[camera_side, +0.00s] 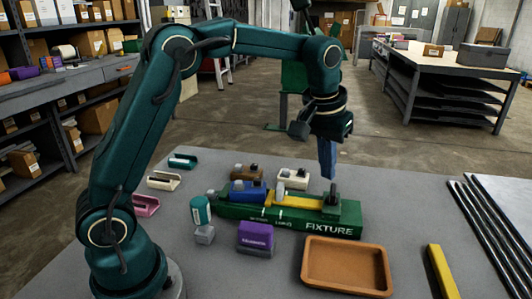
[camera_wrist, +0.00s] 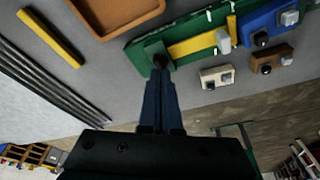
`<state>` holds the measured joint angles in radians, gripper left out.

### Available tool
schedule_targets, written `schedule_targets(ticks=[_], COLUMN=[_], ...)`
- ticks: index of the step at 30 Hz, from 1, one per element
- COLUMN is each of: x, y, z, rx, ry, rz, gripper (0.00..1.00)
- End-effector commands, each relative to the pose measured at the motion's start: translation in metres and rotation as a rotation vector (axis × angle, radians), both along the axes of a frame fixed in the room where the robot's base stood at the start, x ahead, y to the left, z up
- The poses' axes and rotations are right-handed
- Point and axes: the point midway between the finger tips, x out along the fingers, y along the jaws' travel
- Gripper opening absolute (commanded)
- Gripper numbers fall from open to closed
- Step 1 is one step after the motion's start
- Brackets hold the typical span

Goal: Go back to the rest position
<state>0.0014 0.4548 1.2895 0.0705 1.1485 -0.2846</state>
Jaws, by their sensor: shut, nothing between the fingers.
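My gripper (camera_side: 331,176) points down above the right end of the green fixture (camera_side: 318,229), over the dark green upright part there. Its blue fingers are together with nothing between them. In the wrist view the closed fingertips (camera_wrist: 160,64) appear in front of the fixture's end (camera_wrist: 135,55). I cannot tell how large the gap to the fixture is.
An empty orange-brown tray (camera_side: 346,286) lies in front of the fixture. A purple block (camera_side: 256,238) and a teal-capped piece (camera_side: 201,211) stand front left. Brown and white blocks (camera_side: 293,178) are behind. A yellow bar (camera_side: 442,272) and dark rods (camera_side: 497,226) lie right.

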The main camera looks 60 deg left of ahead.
Motion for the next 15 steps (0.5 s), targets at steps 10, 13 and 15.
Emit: schedule_targets(ticks=[10, 13, 15], x=[-0.048, -0.074, -0.093], y=[-0.002, -0.003, -0.004], z=[0.068, 0.077, 0.080], rx=[-0.005, -0.004, -0.003], ry=[-0.158, -0.191, -0.212], rz=[-0.017, -0.038, -0.056], gripper=[0.00, 0.00, 0.00])
